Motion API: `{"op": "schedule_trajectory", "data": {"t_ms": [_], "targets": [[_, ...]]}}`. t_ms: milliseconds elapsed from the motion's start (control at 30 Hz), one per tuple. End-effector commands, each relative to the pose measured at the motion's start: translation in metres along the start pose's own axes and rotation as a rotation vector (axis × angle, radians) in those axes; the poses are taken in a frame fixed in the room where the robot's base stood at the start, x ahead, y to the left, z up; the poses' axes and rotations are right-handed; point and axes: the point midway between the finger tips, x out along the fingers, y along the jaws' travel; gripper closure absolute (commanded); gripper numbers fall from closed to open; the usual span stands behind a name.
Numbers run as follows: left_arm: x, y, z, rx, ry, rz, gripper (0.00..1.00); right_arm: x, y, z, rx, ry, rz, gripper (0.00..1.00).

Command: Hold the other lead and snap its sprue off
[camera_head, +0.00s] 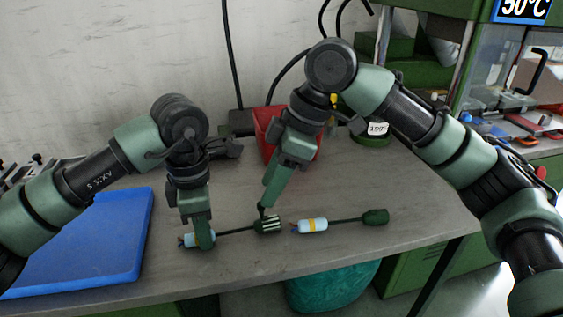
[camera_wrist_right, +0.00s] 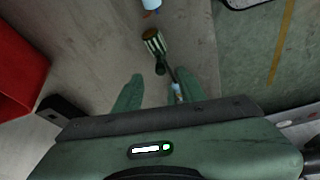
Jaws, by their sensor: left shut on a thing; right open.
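One lead lies along the grey table, with a light-blue end (camera_head: 190,240), a dark cable and a dark green ribbed end (camera_head: 267,225). My left gripper (camera_head: 202,243) is shut on the light-blue end and partly hides it. My right gripper (camera_head: 264,207) is open, by the ribbed end. In the right wrist view, the ribbed end (camera_wrist_right: 154,42) shows beyond my spread, empty fingers (camera_wrist_right: 160,92). A second lead, with a light-blue body with a yellow band (camera_head: 312,225) and a dark green end (camera_head: 375,216), lies to the right. I cannot make out the sprue.
A blue mat (camera_head: 85,245) lies at the left. A red bin (camera_head: 272,130) stands behind my right gripper, also in the right wrist view (camera_wrist_right: 20,70). The table's front edge is close in front of the leads. A green machine stands at the right.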

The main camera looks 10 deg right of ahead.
Motion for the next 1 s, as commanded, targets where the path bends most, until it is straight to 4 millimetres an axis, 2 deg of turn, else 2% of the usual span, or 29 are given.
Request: {"op": "schedule_trajectory", "data": {"t_ms": [100,300,467,700,733,867,1000], "targets": [[0.0,0.0,0.0,0.0,0.0,0.0,1.0,0.023,-0.001,0.0,-0.001,-0.001,-0.002,0.6],[0.0,0.0,0.0,0.0,0.0,0.0,1.0,0.046,0.0,0.0,0.0,0.0,-0.001,0.6],[0.0,0.0,0.0,0.0,0.0,0.0,1.0,0.054,-0.001,0.0,0.0,0.001,-0.001,0.6],[0.0,0.0,0.0,0.0,0.0,0.0,1.0,0.055,0.0,0.0,0.0,0.001,-0.001,0.6],[0.0,0.0,0.0,0.0,0.0,0.0,1.0,0.055,0.0,0.0,0.0,0.001,-0.001,0.62],[0.0,0.0,0.0,0.0,0.0,0.0,1.0,0.054,0.0,0.0,0.0,0.001,-0.001,0.99],[0.0,0.0,0.0,0.0,0.0,0.0,1.0,0.054,0.0,0.0,0.001,0.001,0.0,1.0]]}}
